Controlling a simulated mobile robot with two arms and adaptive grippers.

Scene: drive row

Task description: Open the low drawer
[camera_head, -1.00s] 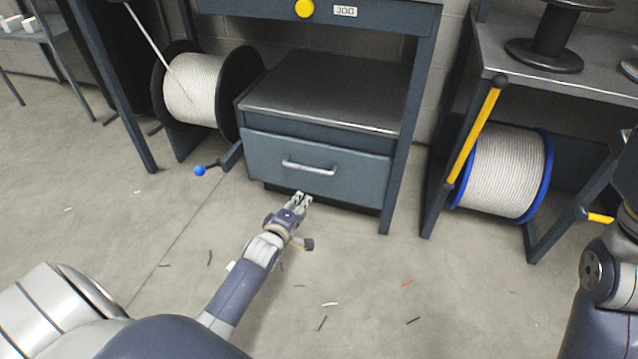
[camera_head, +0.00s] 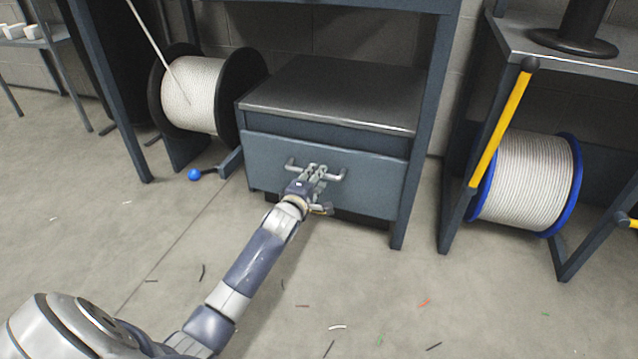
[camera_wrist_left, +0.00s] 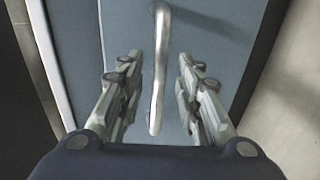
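The low drawer (camera_head: 375,185) is a blue-grey front under a dark metal top, and it looks shut. Its bar handle (camera_head: 293,166) runs across the upper middle of the front. My left gripper (camera_head: 318,172) is at the handle, in front of the drawer. In the left wrist view the handle (camera_wrist_left: 158,75) stands between the two spread fingers of my left gripper (camera_wrist_left: 158,90), with a gap on each side. The drawer front (camera_wrist_left: 215,50) fills the back of that view. My right gripper is not in view.
A black reel of white rope (camera_head: 195,95) stands left of the drawer, with a blue-knobbed lever (camera_head: 195,174) low beside it. A blue-rimmed reel (camera_head: 525,180) and a yellow bar (camera_head: 500,130) are at the right. The floor in front is open, with small scraps.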

